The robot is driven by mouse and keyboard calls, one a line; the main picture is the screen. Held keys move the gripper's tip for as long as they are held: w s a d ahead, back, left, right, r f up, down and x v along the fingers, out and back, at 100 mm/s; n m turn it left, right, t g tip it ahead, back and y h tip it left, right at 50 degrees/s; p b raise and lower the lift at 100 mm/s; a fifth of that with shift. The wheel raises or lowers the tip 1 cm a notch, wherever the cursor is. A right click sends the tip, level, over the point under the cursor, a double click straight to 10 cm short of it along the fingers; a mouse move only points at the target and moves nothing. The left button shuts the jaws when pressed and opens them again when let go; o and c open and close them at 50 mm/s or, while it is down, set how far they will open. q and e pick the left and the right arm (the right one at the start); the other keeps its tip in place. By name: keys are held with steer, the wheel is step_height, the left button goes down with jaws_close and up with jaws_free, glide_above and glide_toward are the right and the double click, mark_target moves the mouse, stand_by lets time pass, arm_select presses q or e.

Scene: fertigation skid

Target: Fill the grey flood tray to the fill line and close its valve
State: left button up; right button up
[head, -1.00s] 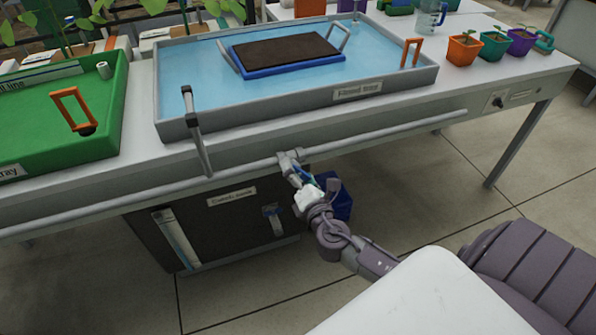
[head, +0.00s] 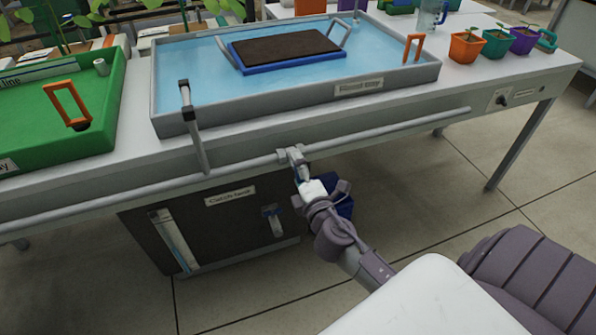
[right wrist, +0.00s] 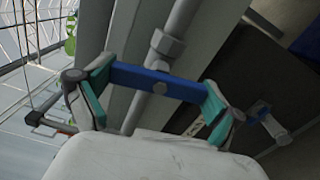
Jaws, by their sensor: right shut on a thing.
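The grey flood tray (head: 300,108) stands on the bench in the head view and holds clear blue water. A blue seedling tray (head: 285,52) with dark soil sits in it. I cannot make out a fill line on its wall. Below the tray, a valve (head: 290,155) sits on the grey pipe along the bench front. My right gripper (head: 304,178) is at this valve. In the right wrist view, its teal-padded fingers (right wrist: 156,92) are shut on the blue valve handle (right wrist: 160,82), which lies across the pipe. My left gripper is not in view.
A green tray (head: 105,140) with an orange handle stands at the left. A dark catch tank (head: 235,235) is under the bench, with a blue bin (head: 345,207) beside it. Several potted seedlings and a switch (head: 503,98) are at the right end. Open floor lies to the right.

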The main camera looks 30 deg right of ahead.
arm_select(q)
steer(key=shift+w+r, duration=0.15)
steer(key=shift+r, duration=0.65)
arm_select(e)
steer(key=shift+m, duration=0.8)
steer(key=o, duration=0.8)
steer(key=shift+s, duration=0.15)
steer(key=v, duration=1.1)
steer(key=shift+s, duration=0.35)
steer(key=shift+f, duration=0.1)
